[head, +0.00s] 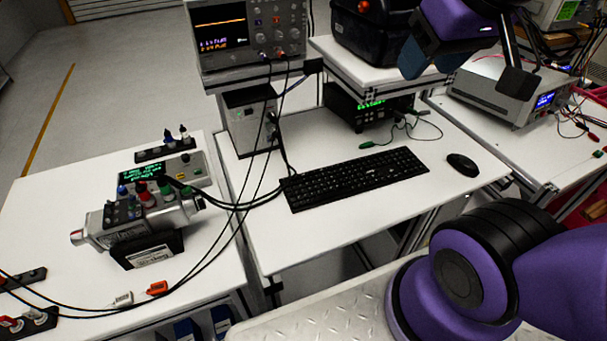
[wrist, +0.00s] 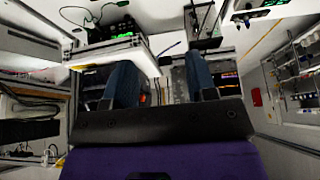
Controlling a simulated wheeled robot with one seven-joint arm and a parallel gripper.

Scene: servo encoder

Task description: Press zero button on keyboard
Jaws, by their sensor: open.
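The black keyboard (head: 355,178) lies flat on the white middle table in the head view, slightly angled. Its keys are too small to read, so I cannot make out the zero button. My gripper (head: 465,72) is high at the upper right of the head view, well above and apart from the keyboard. In the wrist view my gripper (wrist: 160,65) shows two blue fingers spread apart with nothing between them. I cannot make out the keyboard in the wrist view.
A black mouse (head: 462,164) lies right of the keyboard. Behind stand an oscilloscope (head: 222,35) and a black power supply (head: 350,108) under a raised white shelf (head: 345,60). Black cables (head: 262,203) run past the keyboard's left end. The table in front of the keyboard is clear.

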